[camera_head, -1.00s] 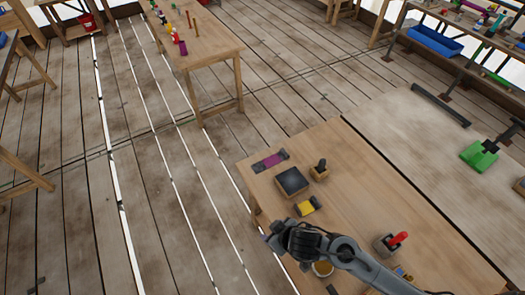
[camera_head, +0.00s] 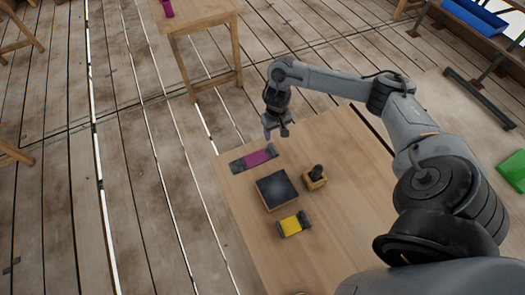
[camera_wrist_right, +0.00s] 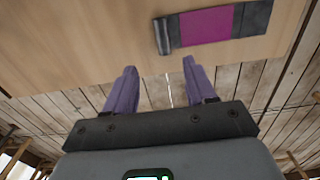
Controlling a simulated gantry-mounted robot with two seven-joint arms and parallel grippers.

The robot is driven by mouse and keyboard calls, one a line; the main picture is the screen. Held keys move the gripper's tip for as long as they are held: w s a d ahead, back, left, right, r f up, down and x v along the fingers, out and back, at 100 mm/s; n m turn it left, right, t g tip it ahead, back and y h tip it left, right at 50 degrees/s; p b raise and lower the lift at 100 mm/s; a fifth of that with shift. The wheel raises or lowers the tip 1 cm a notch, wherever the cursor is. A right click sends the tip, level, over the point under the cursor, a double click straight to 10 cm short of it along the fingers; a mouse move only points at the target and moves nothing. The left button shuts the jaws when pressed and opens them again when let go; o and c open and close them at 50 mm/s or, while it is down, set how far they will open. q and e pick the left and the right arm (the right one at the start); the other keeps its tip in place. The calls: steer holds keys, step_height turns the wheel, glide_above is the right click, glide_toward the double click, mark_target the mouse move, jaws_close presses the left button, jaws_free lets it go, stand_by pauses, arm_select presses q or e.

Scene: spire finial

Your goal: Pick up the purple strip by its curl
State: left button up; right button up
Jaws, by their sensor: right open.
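The purple strip (camera_head: 257,158) lies on the wooden table near its far left edge. It has a purple middle and dark grey ends. Its curl (camera_head: 271,150) is the rolled grey end at the right in the head view. In the right wrist view the strip (camera_wrist_right: 207,26) is at the top, with the curl (camera_wrist_right: 163,37) at its left end. My right gripper (camera_head: 277,134) is above the table's far edge, just beyond the curl, and apart from it. Its two purple-grey fingers (camera_wrist_right: 157,65) are open with nothing between them. My left gripper is not in view.
A dark-topped square block (camera_head: 276,190) stands close to the strip. A small wooden block with a dark knob (camera_head: 314,178) and a yellow-and-dark piece (camera_head: 294,225) are nearby. Another wooden table (camera_head: 200,14) stands farther back. Bare tabletop shows around the strip.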

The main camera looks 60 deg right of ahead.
mark_target(273, 148)
steer(key=f, duration=0.2)
steer(key=f+b, duration=0.1)
steer(key=f, duration=0.1)
steer(key=shift+s+a, duration=0.1)
steer(key=shift+a, duration=0.15)
steer(key=shift+a+f+b, duration=0.1)
steer(key=shift+f+b, duration=0.35)
steer(key=shift+f, duration=2.4)
steer(key=shift+c, duration=0.3)
jaws_close()
